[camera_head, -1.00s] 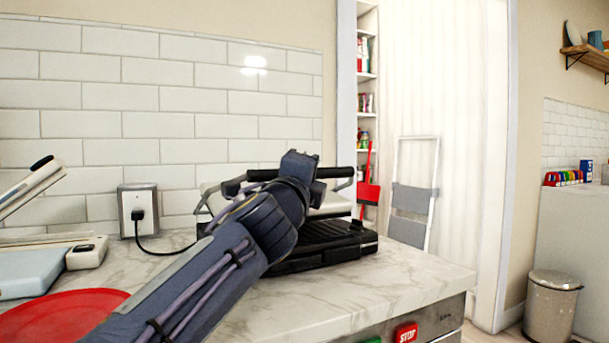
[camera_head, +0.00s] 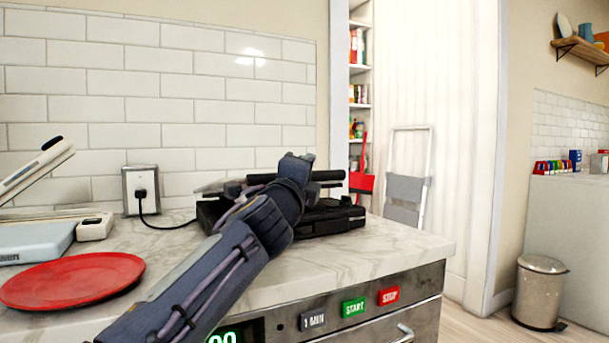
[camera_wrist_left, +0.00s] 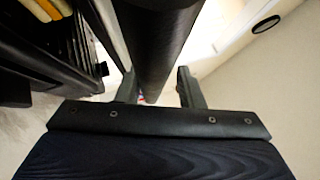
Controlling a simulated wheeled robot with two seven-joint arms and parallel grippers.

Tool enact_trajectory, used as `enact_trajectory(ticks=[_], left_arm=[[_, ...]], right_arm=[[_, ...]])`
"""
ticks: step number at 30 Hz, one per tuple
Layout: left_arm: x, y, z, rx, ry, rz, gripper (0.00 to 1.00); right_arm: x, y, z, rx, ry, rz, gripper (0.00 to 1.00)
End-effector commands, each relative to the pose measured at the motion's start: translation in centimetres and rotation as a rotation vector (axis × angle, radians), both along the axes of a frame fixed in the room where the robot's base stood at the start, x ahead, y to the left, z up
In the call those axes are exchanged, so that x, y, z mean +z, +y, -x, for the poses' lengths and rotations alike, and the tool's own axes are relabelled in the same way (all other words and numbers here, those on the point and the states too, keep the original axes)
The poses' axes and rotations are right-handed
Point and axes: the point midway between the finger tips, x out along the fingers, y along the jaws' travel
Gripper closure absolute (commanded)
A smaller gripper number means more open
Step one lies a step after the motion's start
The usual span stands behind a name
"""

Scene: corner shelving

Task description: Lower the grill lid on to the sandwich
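The black grill (camera_head: 335,218) stands on the marble counter, partly behind my left arm. Its lid is low over the base, close to flat, and the black bar handle (camera_head: 325,175) runs along its front. My left gripper (camera_head: 297,160) is at this handle. In the left wrist view the dark round handle (camera_wrist_left: 160,45) passes between the two fingers of my left gripper (camera_wrist_left: 160,88), which sit against its sides. A bit of tan bread of the sandwich (camera_wrist_left: 45,10) shows at the upper left there; the head view hides it. My right gripper is out of view.
A red plate (camera_head: 75,281) lies on the counter at the left, near my arm. A blue-white scale-like device (camera_head: 35,240) is behind it. A wall socket (camera_head: 141,190) with a black cord is left of the grill. START (camera_head: 353,307) and STOP buttons are on the counter front.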

Motion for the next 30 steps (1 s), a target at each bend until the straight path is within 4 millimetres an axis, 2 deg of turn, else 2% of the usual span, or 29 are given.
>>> enact_trajectory(ticks=[2,14,23,27,30], left_arm=[[0.2,-0.1,0.1,-0.003,-0.003,0.002,0.59],[-0.4,0.2,0.4,0.001,0.001,0.0,0.59],[-1.8,1.9,4.9,-0.002,-0.001,0.002,0.59],[-1.8,2.5,6.5,-0.002,-0.001,-0.001,0.59],[-2.0,2.7,6.9,-0.001,0.0,-0.001,0.59]], right_arm=[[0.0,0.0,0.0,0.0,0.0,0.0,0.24],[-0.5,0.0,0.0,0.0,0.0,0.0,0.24],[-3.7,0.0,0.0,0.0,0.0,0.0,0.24],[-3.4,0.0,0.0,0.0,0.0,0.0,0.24],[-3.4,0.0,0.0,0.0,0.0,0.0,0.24]])
